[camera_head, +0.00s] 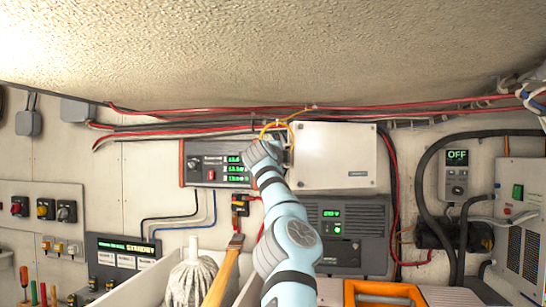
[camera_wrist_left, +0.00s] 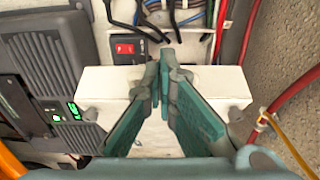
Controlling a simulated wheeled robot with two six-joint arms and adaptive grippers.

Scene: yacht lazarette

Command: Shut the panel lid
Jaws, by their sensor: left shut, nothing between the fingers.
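The panel lid (camera_head: 335,157) is a pale rectangular cover on the back wall in the head view. In the left wrist view the lid (camera_wrist_left: 215,90) lies behind my fingers. Beyond its upper edge there, a red rocker switch (camera_wrist_left: 124,49) and black wires show, so the lid seems to stand open; its exact angle is unclear. My left gripper (camera_head: 272,147) is at the lid's left side in the head view. In the wrist view its fingertips (camera_wrist_left: 163,72) are shut and empty near that edge; contact is unclear. My right gripper is out of view.
A grey unit with green displays (camera_head: 348,228) sits below the lid. A black instrument panel (camera_head: 203,163) is left of my gripper. Red cables (camera_head: 400,108) run above, and a yellow cable (camera_head: 284,122) loops near my gripper. A mop (camera_head: 192,280) stands in front.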

